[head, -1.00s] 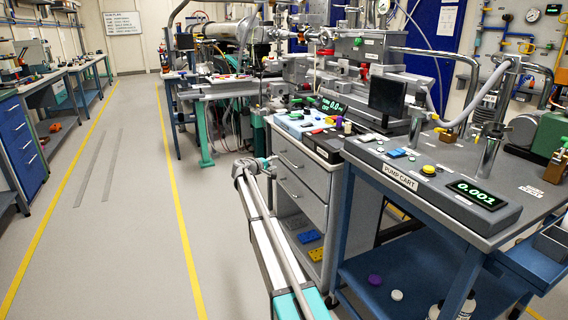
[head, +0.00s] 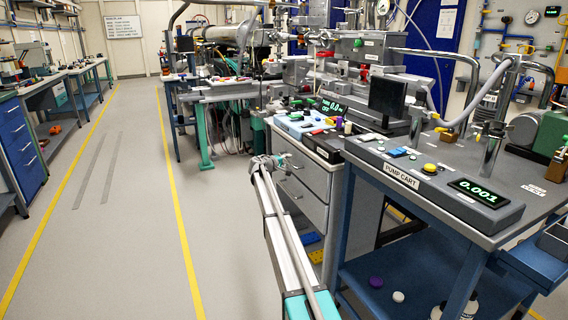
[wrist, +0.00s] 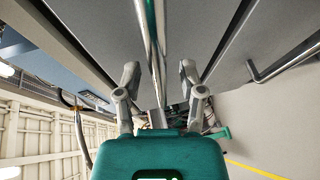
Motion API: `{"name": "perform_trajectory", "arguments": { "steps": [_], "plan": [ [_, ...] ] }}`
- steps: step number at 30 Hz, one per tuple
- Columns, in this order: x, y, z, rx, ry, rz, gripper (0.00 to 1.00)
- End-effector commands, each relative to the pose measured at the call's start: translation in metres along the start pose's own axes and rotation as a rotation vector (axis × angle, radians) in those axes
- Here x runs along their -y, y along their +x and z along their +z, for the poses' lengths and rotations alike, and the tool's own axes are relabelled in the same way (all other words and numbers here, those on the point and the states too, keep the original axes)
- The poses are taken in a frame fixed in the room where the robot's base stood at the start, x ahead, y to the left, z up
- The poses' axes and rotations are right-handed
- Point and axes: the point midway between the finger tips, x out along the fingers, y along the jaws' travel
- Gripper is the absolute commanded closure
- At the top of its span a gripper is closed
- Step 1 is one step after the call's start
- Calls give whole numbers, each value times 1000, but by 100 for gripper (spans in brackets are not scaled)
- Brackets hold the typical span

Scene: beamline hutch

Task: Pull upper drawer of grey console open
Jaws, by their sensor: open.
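The grey console stands in the middle of the head view, its upper drawer (head: 309,172) looking flush with the front. My gripper (head: 281,160) is at the left part of that drawer front, by its handle. In the wrist view my gripper (wrist: 159,76) is open, one finger on each side of a shiny bar handle (wrist: 150,40). The bar runs between the fingers; I cannot tell whether they touch it. The lower drawer (head: 300,208) is below, partly hidden by my arm. A second handle (wrist: 284,62) shows at the right in the wrist view.
A pump cart (head: 402,180) stands close to the console's right. Small coloured items and a control panel lie on the console top (head: 333,149). The floor (head: 130,220) to the left is clear, with yellow lines.

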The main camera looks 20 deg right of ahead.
Motion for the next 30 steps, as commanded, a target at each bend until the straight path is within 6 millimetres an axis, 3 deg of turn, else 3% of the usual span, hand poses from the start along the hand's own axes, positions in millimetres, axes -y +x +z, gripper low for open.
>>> {"name": "perform_trajectory", "arguments": {
  "steps": [3, 11, 18, 19, 24, 30],
  "plan": [
    [0, 0, 0, 0, 0, 0, 53],
    [0, 0, 0, 0, 0, 0, 100],
    [0, -1, 0, 0, 0, 0, 100],
    [4, -16, -7, -4, -1, 0, 100],
    [0, 0, 1, 3, 0, 1, 100],
    [-1, 1, 6, 14, 2, 1, 100]
  ]
}}
